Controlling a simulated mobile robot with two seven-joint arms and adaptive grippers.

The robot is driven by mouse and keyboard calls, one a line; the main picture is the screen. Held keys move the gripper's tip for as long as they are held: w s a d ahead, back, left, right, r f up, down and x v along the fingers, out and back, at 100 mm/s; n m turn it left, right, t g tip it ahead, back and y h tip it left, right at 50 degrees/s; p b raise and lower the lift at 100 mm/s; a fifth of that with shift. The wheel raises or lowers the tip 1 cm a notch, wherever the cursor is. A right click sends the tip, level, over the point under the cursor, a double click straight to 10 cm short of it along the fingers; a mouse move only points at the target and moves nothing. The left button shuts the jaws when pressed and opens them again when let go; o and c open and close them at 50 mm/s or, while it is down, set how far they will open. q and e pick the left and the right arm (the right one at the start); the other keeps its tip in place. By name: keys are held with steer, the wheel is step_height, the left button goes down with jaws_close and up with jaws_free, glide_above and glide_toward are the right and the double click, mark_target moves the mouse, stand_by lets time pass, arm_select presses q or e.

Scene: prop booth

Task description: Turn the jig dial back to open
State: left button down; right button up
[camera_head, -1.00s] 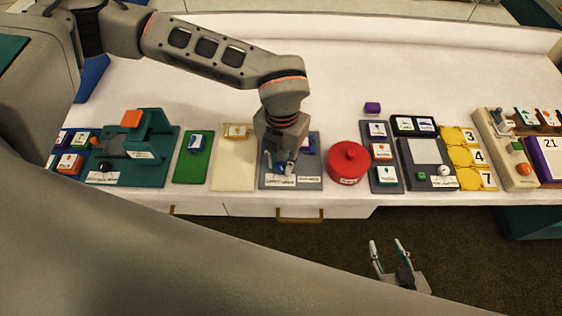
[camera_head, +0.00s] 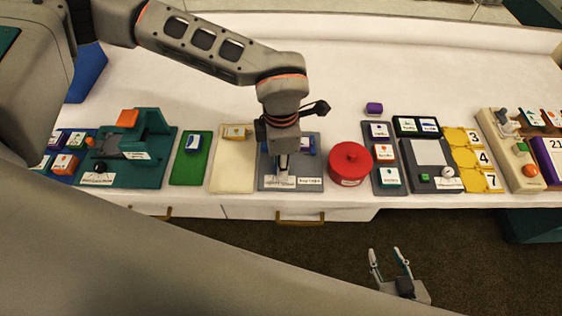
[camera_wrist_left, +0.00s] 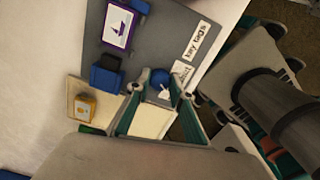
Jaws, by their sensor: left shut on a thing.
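My left gripper (camera_head: 283,168) points down over a grey board (camera_head: 314,173) with white labels. In the left wrist view its fingers (camera_wrist_left: 162,93) are shut on a blue round dial (camera_wrist_left: 160,75) with a white pointer mark. The dial's base and exact setting are partly hidden by the fingers. The grey board also shows in the wrist view (camera_wrist_left: 185,30), with a "key tags" label and another label partly covered. My right gripper (camera_head: 391,262) is open and empty, low in front of the table, away from the board.
A red lidded pot (camera_head: 350,163) stands just right of the board. A cream board (camera_head: 230,175) and a green board (camera_head: 190,170) lie to its left, then a teal fixture (camera_head: 150,172). The white table (camera_head: 400,70) is clear behind the row.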

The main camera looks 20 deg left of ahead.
arm_select(q)
steer(key=shift+m, duration=1.5)
steer(key=c, duration=1.8)
jaws_free()
steer(key=shift+o, duration=0.2)
steer(key=shift+r, duration=0.1)
step_height(320, 180, up, 12)
steer(key=shift+s+d, duration=0.1)
